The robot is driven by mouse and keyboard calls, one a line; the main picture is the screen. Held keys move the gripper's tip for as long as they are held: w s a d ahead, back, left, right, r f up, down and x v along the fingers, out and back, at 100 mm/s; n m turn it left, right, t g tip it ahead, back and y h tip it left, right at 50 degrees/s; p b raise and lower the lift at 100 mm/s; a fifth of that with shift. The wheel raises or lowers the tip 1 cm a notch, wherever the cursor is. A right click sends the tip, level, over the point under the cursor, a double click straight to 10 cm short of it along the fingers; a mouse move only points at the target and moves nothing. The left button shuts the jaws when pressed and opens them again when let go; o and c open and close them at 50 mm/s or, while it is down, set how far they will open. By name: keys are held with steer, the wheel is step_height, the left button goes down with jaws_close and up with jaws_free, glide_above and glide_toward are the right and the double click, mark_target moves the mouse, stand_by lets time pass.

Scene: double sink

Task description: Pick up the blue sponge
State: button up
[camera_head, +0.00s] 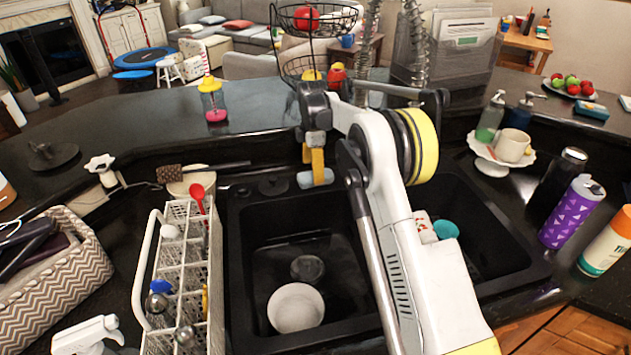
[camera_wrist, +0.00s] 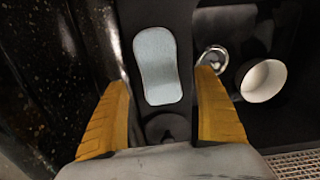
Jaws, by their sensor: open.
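The pale blue sponge (camera_wrist: 157,60) lies flat on the black ledge at the back of the sink. In the wrist view it is long, rounded and slightly waisted, and fully in sight. My gripper (camera_wrist: 163,82) is open and empty, with one finger to each side of the sponge's near end in the wrist view. In the head view my gripper (camera_head: 313,160) points down over the ledge. The exact height above the sponge is hard to tell.
A white bowl (camera_head: 296,307) sits in the left basin (camera_head: 255,250). A white dish rack (camera_head: 175,275) stands left of it. A dark round cap (camera_wrist: 168,128) is on the ledge near the sponge. A wire fruit stand (camera_head: 335,70) rises behind my gripper.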

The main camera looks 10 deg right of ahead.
mark_target(312, 175)
step_height(312, 175, down, 4)
steer(key=shift+a+r+b, duration=0.1)
steer(key=shift+r+b, duration=0.15)
steer(key=shift+b, duration=0.15)
steer(key=shift+r, duration=0.1)
steer(key=c, duration=1)
steer(key=shift+c, duration=0.2)
step_height(312, 175, up, 10)
steer(key=p, duration=0.3)
steer(key=o, duration=0.4)
steer(key=c, duration=0.5)
steer(key=shift+s, duration=0.1)
